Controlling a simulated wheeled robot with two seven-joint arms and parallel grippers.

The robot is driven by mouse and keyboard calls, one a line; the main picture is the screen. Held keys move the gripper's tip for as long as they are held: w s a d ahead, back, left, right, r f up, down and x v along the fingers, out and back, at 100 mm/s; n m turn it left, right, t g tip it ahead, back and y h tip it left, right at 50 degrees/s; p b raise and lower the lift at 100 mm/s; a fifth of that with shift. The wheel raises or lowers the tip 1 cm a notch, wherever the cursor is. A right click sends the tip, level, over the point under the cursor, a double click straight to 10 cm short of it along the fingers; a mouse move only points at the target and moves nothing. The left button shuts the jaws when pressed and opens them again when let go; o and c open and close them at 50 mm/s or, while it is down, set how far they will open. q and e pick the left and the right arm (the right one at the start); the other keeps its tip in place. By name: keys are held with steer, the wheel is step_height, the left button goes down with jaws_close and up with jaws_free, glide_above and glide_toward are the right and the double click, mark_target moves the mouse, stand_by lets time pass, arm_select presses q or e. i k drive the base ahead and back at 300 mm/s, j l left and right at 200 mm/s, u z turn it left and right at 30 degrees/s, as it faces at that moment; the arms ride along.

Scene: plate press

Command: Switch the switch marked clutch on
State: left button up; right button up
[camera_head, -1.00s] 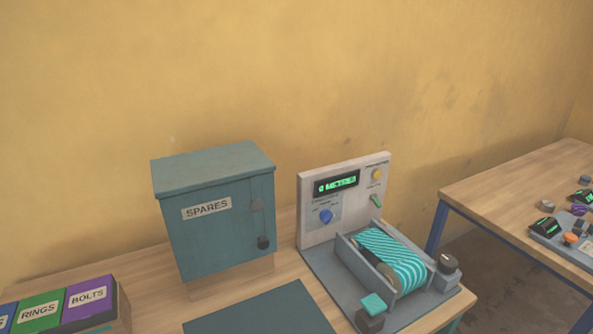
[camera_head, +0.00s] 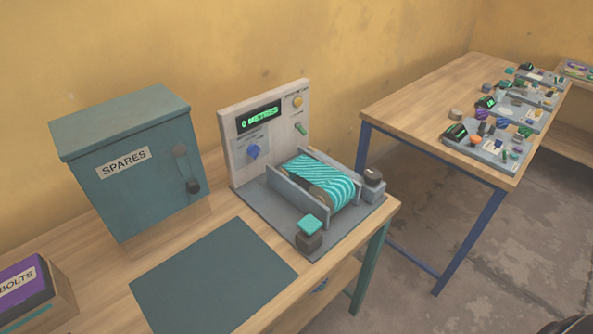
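A small machine with a pale upright panel (camera_head: 235,164) stands on the near wooden bench. Its green display (camera_head: 259,118) reads "0 METRES". A small green toggle switch (camera_head: 301,129) sits on the panel's right side; its label is too small to read. A yellow round button (camera_head: 297,101) is above it and a blue knob (camera_head: 253,151) is to its left. A teal striped roll (camera_head: 318,177) lies in the grey frame in front. Neither of my grippers is in view.
A teal SPARES cabinet (camera_head: 128,175) stands left of the machine, and a BOLTS box (camera_head: 32,288) is at the lower left. A dark mat (camera_head: 212,282) lies in front. A second table (camera_head: 412,105) with several small devices stands right, across a floor gap.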

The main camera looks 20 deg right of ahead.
mark_target(298, 125)
steer(key=l+u, duration=0.15)
steer(key=u, duration=0.25)
steer(key=l+u, duration=0.15)
steer(key=u, duration=0.3)
steer(key=l+u, duration=0.15)
steer(key=l, duration=0.3)
steer(key=k+l+u, duration=0.15)
steer(key=l, duration=0.3)
steer(key=k+l+u, duration=0.15)
steer(key=l, duration=0.25)
steer(key=l+u, duration=0.15)
steer(key=l, duration=0.3)
steer(key=k+l+u, duration=0.15)
steer(key=l, duration=0.25)
steer(key=k+l, duration=0.15)
steer(key=l, duration=0.2)
steer(key=k+l, duration=0.15)
steer(key=l, duration=0.15)
steer(key=k+l, duration=0.15)
steer(key=l, duration=0.2)
